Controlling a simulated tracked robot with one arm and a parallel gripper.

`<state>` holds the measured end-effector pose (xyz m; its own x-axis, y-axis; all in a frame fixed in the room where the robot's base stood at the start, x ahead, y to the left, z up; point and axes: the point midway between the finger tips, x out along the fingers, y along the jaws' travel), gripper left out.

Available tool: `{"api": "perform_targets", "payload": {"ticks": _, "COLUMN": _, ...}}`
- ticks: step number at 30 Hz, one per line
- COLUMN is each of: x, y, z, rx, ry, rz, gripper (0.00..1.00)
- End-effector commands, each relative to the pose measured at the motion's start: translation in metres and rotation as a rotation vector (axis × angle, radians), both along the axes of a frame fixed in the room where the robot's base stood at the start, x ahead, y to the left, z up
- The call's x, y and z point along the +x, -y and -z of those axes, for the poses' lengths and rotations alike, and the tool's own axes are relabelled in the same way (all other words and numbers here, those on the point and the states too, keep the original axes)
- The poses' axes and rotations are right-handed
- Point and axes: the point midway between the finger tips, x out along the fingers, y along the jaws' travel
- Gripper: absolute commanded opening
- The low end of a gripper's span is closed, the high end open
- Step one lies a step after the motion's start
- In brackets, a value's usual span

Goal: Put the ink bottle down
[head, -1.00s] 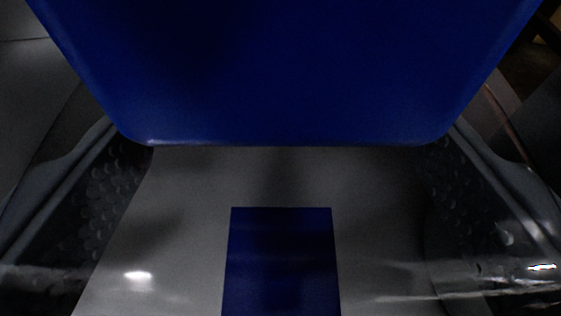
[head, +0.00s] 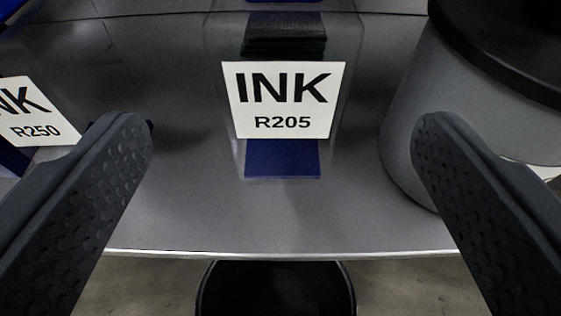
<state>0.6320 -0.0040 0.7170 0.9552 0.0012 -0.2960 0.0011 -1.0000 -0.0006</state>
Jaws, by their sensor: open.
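My gripper (head: 281,135) is open, its two dark textured fingers wide apart at the left and right, with nothing held between them. Between the fingers and a little above, a white label reading INK R205 (head: 283,99) shows upright over a grey metal surface (head: 200,215). A black ribbed part (head: 284,35) shows directly above this label and a dark blue patch (head: 282,158) directly below it. I cannot tell where the bottle's outline runs, or whether some of this is reflection.
A second white label, INK R250 (head: 35,113), is cut off at the left edge. A large grey container with a black lid (head: 480,120) stands at the right, close to the right finger. Below the surface's edge, a black round bin (head: 277,290) shows against the floor.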

Motion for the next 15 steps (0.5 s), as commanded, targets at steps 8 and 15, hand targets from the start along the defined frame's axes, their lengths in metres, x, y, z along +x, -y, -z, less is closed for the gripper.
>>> {"api": "perform_targets", "payload": {"ticks": 8, "x": -0.0052, "y": -0.0005, "z": -0.0049, "rx": 0.002, "ry": -0.005, "rz": -0.002, "gripper": 0.80}}
{"api": "perform_targets", "payload": {"ticks": 15, "x": -0.0107, "y": 0.0004, "z": -0.0074, "rx": 0.000, "ry": -0.003, "rz": -0.001, "gripper": 0.80}}
